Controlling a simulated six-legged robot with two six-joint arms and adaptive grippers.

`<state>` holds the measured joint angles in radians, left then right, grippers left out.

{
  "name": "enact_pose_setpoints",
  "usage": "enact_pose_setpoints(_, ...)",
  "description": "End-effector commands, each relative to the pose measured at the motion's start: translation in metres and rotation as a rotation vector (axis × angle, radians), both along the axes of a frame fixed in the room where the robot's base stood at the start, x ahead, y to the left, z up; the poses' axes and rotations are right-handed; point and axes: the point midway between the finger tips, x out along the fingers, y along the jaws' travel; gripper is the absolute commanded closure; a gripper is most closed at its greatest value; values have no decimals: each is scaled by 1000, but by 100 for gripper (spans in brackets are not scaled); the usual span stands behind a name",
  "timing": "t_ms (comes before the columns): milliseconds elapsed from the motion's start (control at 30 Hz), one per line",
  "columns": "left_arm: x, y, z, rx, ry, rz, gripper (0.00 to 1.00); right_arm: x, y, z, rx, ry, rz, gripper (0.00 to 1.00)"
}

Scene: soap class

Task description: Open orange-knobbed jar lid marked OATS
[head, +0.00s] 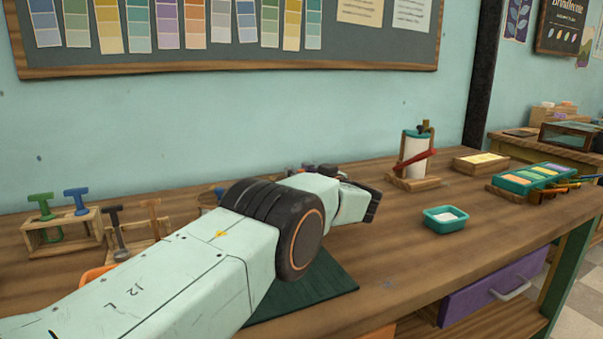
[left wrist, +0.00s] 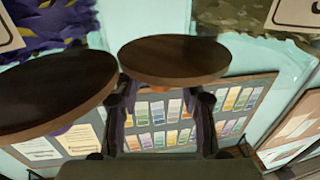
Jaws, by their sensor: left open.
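In the left wrist view, two glass jars show upside down, capped by round dark lids with wooden rims. The left lid (left wrist: 55,88) sits on a jar with purple contents (left wrist: 45,25). Labels are cut off, so OATS cannot be read. My left gripper (left wrist: 168,88) is open, its fingers apart and apparently empty. In the head view my left gripper (head: 358,192) reaches over the table; no jar is visible there.
The wooden table (head: 410,265) carries a stamp rack (head: 62,235) at left, a teal dish (head: 445,219) at right, a paper-roll stand (head: 414,160) and a colour tray (head: 540,178) behind. A dark green mat (head: 315,292) lies under my arm. Table near the dish is clear.

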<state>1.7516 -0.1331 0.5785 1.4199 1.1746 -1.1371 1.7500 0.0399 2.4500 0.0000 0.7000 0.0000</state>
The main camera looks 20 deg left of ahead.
Motion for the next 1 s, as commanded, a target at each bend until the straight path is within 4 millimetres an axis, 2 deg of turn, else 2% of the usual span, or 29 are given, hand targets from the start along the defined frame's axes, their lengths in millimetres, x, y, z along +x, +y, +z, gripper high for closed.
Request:
enact_pose_setpoints(167,-1,-2,1,0,0,0,60,0,0,0,0,0,0,65)
enact_pose_setpoints(367,-11,-18,1,-1,1,-1,60,0,0,0,0,0,0,65)
enact_pose_setpoints(800,-52,-83,1,1,-1,-3,60,0,0,0,0,0,0,65)
enact_pose_setpoints(1000,-62,-99,1,-1,-1,0,60,0,0,0,0,0,0,65)
